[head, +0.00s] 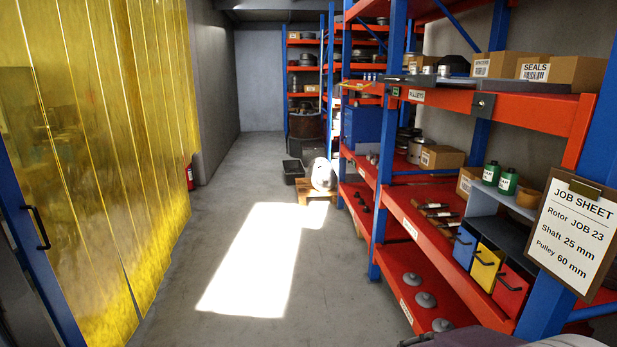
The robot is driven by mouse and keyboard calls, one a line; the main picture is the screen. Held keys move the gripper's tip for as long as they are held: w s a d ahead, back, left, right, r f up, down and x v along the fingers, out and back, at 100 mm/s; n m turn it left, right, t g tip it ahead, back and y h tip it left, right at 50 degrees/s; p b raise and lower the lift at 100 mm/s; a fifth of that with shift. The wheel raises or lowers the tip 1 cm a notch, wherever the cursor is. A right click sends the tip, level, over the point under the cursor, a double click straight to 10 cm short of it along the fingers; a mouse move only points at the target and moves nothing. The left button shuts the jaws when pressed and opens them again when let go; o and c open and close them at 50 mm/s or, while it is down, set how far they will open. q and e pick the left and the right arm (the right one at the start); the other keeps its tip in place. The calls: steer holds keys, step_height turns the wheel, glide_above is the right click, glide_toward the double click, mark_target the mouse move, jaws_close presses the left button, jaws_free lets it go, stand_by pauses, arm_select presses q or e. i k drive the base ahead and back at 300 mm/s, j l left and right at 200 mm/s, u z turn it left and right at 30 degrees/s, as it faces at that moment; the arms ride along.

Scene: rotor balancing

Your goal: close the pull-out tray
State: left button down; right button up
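A flat dark grey tray (500,86) lies on the upper orange shelf at the right, above the PULLEYS label (416,95). Its near edge appears to stick out at the shelf front; I cannot tell how far. A small dark latch-like plate (484,104) sits on the shelf's front beam below it. Neither gripper can be made out. Dark and pale parts of my own body show at the bottom right edge.
Small blue (464,248), yellow (486,266) and red drawers (510,291) with black handles stand on the middle shelf. A job sheet board (572,232) hangs on the near blue post. The aisle floor (250,240) is clear; a yellow strip curtain (90,150) lines the left.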

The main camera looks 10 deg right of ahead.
mark_target(423, 80)
steer(key=i+j+z, duration=0.1)
steer(key=i+z, duration=0.15)
steer(key=i, duration=0.25)
steer(key=i+j+z, duration=0.25)
steer(key=i, duration=0.3)
steer(key=i+j+z, duration=0.25)
steer(key=i, duration=0.25)
steer(key=i+j+z, duration=0.2)
steer(key=i, duration=0.3)
steer(key=j, duration=0.1)
